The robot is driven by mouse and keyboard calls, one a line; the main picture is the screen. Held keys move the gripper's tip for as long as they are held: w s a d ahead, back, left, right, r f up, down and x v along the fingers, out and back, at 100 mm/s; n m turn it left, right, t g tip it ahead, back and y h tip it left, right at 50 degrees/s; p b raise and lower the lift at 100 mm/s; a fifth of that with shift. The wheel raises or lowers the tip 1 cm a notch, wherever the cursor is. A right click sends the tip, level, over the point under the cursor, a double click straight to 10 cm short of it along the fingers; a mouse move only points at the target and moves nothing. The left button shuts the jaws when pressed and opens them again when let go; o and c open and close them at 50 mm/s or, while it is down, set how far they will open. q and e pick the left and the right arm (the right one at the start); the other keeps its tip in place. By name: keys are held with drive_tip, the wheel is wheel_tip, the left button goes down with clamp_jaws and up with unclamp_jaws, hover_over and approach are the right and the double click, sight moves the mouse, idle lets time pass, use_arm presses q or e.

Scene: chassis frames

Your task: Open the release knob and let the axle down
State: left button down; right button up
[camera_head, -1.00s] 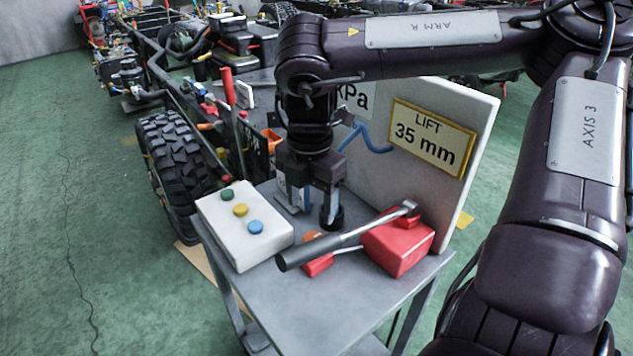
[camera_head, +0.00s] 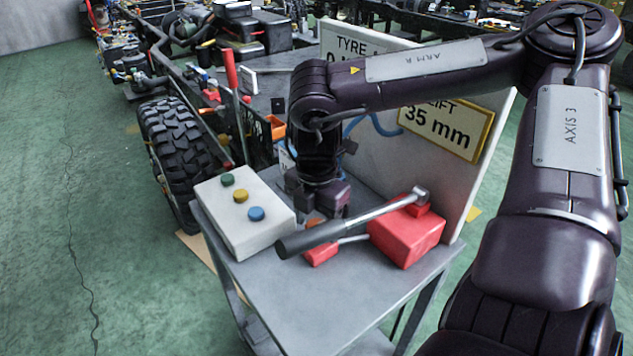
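My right gripper (camera_head: 320,208) points down over the grey cart top, behind the long dark handle of a metal tool (camera_head: 345,223). Its fingertips are hidden, so I cannot see whether they are open or hold anything. The release knob is not clearly visible; the gripper and tool cover that area. A red block (camera_head: 408,238) stands on the cart right of the gripper, with a bar to a smaller red piece (camera_head: 321,254). A sign (camera_head: 447,128) reads 35 mm. The knobbly tyre (camera_head: 176,150) stands by the chassis at left. My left gripper is not in view.
A white box (camera_head: 243,222) with green, yellow and blue buttons sits at the cart's left edge. A pale upright panel (camera_head: 478,170) backs the cart (camera_head: 330,290). The cart's front top is bare. Green floor is open at left.

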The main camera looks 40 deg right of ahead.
drive_tip(key=c, duration=1)
drive_tip(key=shift+o, duration=0.2)
